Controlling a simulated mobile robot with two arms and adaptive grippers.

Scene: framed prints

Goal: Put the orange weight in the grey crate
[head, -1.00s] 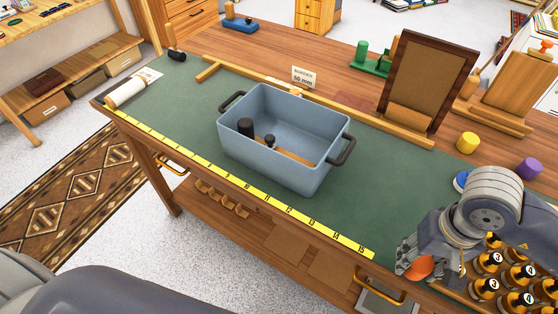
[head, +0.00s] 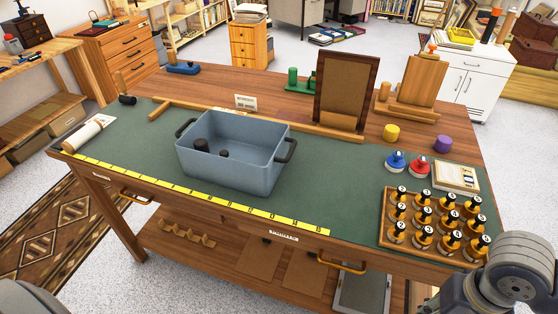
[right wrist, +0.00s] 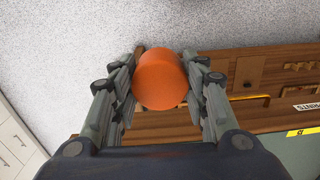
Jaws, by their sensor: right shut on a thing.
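The orange weight (right wrist: 160,80) is a smooth round piece between the fingers of my right gripper (right wrist: 163,88) in the right wrist view. The gripper is shut on it, over the floor and the bench's lower shelf. The grey crate (head: 232,173) is blue-grey with dark side handles and stands upright on the green mat. Two dark pieces (head: 200,146) are inside it. My left gripper is out of view.
A wooden rack of numbered black-topped bottles (head: 422,250) stands at the mat's right end. Blue (head: 395,163) and red (head: 419,167) knobbed pieces sit behind it. The mat between crate and rack is clear.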

